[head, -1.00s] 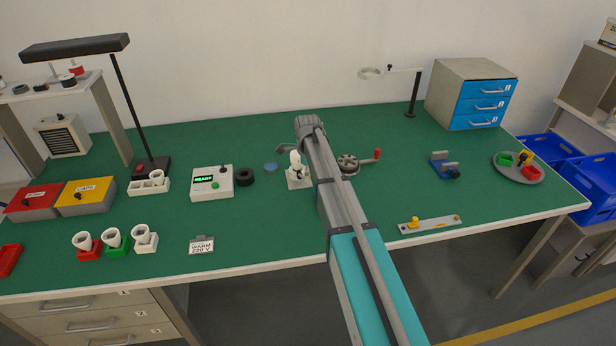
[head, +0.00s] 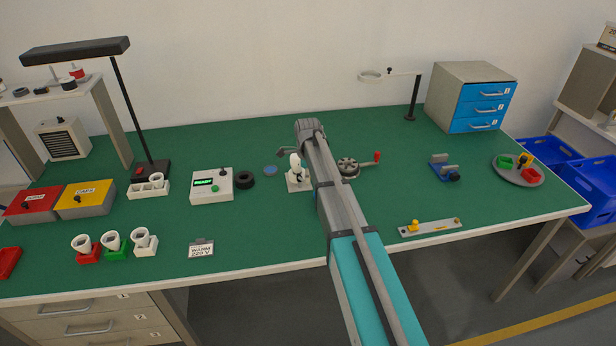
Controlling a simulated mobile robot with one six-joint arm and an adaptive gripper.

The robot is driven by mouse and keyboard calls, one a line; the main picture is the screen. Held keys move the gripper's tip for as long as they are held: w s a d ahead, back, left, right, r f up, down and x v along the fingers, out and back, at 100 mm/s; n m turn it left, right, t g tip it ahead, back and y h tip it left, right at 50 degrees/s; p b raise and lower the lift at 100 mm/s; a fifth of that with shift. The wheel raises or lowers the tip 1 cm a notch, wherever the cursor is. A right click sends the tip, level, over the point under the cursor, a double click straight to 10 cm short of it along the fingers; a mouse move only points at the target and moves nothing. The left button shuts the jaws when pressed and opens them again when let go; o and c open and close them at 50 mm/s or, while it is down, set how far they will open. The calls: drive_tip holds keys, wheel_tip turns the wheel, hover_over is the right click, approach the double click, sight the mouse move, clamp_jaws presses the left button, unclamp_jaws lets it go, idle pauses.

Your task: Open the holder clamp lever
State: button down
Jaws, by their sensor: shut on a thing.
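The holder (head: 299,185) is a small pale base plate with an upright white part on it, mid-table just left of my arm. My gripper (head: 284,154) shows only as a small grey piece left of my wrist, behind the white part. The wrist and forearm hide the rest of it. It appears shut on the holder clamp lever, but the lever and the contact are too small and covered to make out. I cannot tell the lever's angle.
Left of the holder are a blue disc (head: 270,170), a black ring (head: 244,181) and a control box (head: 211,186) reading READY. A wheel with a red-knobbed crank (head: 367,162) stands close right of my arm. The front centre-left of the green table is mostly clear.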

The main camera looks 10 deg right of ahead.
drive_tip(key=n, duration=0.2)
drive_tip(key=w+d+n, duration=0.1)
drive_tip(key=n, duration=0.2)
drive_tip(key=shift+w+d+n, duration=0.25)
drive_tip(key=shift+w+n, duration=0.05)
drive_tip(key=shift+n, duration=0.1)
drive_tip(key=n, duration=0.2)
drive_tip(key=w+n, duration=0.1)
drive_tip(key=shift+w+d, duration=0.1)
drive_tip(key=shift+d, duration=0.15)
drive_tip(key=shift+w+n, duration=0.25)
drive_tip(key=shift+n, duration=0.55)
drive_tip(key=shift+w+n, duration=0.2)
drive_tip(key=shift+n, duration=0.6)
drive_tip(key=c, duration=0.5)
unclamp_jaws()
drive_tip(key=shift+c, duration=0.2)
drive_tip(key=s+a+r+n+p, duration=0.1)
drive_tip(key=s+n, duration=0.3)
drive_tip(key=s, duration=1.2)
drive_tip(key=s+r+n+p, duration=0.2)
drive_tip(key=s+n, duration=0.3)
drive_tip(key=s, duration=1.2)
drive_tip(key=shift+a, duration=0.4)
